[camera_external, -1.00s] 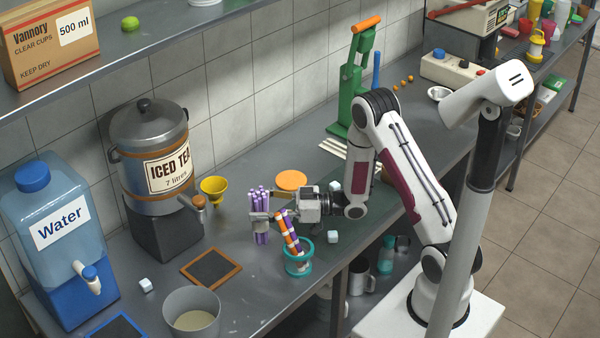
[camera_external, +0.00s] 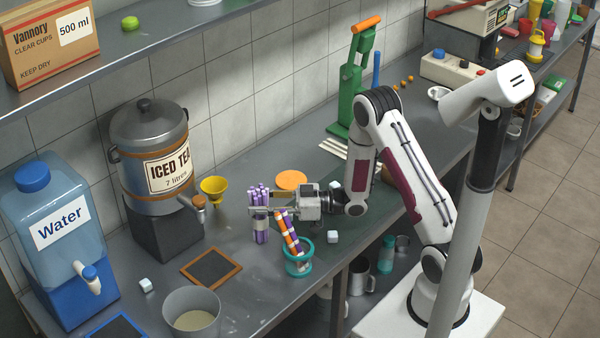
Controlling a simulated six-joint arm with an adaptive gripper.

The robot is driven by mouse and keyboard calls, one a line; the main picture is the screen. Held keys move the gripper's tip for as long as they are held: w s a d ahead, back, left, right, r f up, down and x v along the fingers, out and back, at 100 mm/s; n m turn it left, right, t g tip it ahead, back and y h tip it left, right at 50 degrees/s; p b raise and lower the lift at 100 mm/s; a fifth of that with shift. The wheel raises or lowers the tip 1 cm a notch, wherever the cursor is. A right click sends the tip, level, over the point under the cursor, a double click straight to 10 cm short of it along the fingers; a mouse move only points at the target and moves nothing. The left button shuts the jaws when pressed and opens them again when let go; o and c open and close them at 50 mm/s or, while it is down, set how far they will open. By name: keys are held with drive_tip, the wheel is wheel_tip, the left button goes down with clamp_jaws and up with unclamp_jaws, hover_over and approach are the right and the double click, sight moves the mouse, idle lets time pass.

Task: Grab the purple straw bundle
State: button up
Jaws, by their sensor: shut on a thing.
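The purple straw bundle (camera_external: 260,225) stands upright above the grey counter, left of the teal-rimmed glass. My gripper (camera_external: 261,211) reaches in from the right, level with the counter. Its fingers are shut around the middle of the bundle. The bundle's lower end is at or close to the counter; I cannot tell whether it touches.
A teal-rimmed glass (camera_external: 298,264) with orange and purple straws stands just below my gripper. An orange disc (camera_external: 291,180), yellow funnel (camera_external: 214,188), framed black slate (camera_external: 211,267) and metal bucket (camera_external: 191,314) stand around. An iced tea dispenser (camera_external: 150,150) is at left.

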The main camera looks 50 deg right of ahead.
drive_tip(key=shift+r, duration=4.55)
drive_tip(key=shift+d, duration=0.1)
